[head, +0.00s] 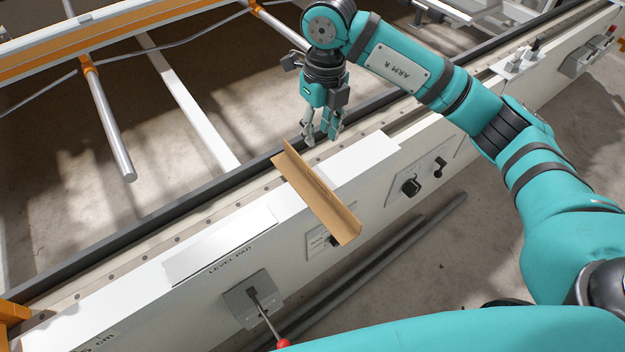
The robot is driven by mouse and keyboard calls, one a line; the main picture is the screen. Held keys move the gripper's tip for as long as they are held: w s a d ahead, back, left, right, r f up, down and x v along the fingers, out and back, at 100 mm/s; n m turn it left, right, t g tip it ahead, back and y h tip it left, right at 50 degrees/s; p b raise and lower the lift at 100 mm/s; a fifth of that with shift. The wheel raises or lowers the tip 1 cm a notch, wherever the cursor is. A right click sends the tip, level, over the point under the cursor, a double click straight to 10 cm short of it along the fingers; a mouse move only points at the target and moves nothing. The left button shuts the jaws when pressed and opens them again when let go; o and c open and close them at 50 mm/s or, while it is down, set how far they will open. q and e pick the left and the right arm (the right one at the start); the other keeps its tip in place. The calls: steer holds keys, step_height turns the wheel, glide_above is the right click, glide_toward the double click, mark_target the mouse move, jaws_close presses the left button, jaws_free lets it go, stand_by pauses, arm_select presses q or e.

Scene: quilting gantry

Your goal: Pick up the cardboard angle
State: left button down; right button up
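The cardboard angle (318,194) is a brown L-shaped strip in the middle of the head view. It lies across the white beam, and its near end sticks out past the beam's front edge. My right gripper (321,138) hangs fingers down just beyond the far end of the angle. Its two fingers are apart with nothing seen between them, and it appears clear of the cardboard. My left gripper is not in view.
Orange and metal bars (108,120) stand at back left.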

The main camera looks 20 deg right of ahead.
steer(key=d, duration=0.1)
steer(key=p, duration=0.2)
glide_toward(319, 178)
steer(key=f, duration=0.5)
steer(key=shift+d+f, duration=0.2)
steer(key=shift+d, duration=0.05)
steer(key=shift+f, duration=0.5)
steer(key=f, duration=0.2)
steer(key=f+p, duration=0.1)
steer(key=f, duration=0.1)
steer(key=shift+a+f+p, duration=0.15)
steer(key=shift+a+p, duration=0.15)
steer(key=shift+a, duration=0.1)
steer(key=shift+w+f, duration=0.1)
steer(key=shift+f, duration=0.2)
jaws_close()
